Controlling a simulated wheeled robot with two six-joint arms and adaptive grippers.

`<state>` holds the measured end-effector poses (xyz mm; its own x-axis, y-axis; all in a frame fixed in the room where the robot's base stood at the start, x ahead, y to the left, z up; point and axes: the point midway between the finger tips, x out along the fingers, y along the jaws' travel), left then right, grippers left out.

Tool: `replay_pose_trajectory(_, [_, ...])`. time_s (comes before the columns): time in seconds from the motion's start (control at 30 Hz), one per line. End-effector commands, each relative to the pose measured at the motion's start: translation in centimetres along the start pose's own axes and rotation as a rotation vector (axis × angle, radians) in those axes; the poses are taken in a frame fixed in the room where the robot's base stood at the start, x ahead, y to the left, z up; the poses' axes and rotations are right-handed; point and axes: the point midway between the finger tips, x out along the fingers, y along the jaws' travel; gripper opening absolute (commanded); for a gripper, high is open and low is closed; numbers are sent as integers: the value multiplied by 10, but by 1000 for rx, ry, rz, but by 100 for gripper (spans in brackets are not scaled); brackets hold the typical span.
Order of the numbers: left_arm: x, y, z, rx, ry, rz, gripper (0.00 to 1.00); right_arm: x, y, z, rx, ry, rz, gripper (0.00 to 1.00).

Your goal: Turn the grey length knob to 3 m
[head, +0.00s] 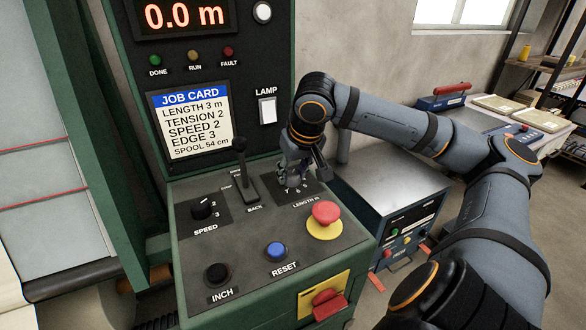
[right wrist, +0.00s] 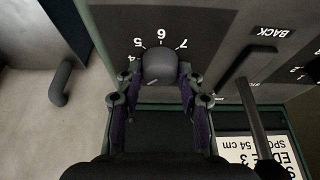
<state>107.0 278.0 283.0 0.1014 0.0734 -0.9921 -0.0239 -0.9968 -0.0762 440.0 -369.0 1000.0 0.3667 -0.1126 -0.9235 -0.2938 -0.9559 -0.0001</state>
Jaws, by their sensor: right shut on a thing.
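The grey length knob (right wrist: 160,62) is on the panel in the right wrist view, with 4, 5, 6 and 7 readable around it. My right gripper (right wrist: 160,88) is shut on the knob, one finger on each side. A faint pale line shows on the knob; I cannot tell which number it points to. In the head view my right gripper (head: 293,172) comes down over the LENGTH m dial (head: 308,193) and hides the knob and part of its scale. The display (head: 184,16) reads 0.0 m, and the job card (head: 190,120) says LENGTH 3 m. My left gripper is not in view.
A black lever (head: 242,165) marked BACK stands close left of my right gripper. A red mushroom button (head: 326,212) lies just in front of it. The speed knob (head: 204,207), blue RESET button (head: 276,251) and black INCH button (head: 217,273) are farther left and forward.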

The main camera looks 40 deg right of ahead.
Motion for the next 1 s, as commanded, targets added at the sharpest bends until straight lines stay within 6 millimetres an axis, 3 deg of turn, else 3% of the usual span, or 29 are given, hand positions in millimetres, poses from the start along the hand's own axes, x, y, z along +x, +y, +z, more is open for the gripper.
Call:
replay_pose_trajectory(0.57, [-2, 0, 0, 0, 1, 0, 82, 0, 0, 0, 8, -1, 2, 6])
replay_pose_trajectory(0.6, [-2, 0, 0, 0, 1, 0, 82, 0, 0, 0, 8, -1, 2, 43])
replay_pose_trajectory(0.7, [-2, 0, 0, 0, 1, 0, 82, 0, 0, 0, 8, -1, 2, 56])
replay_pose_trajectory(0.73, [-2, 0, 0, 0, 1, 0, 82, 0, 0, 0, 8, -1, 3, 60])
replay_pose_trajectory(1.0, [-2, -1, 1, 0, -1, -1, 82, 0, 0, 0, 8, -1, 3, 61])
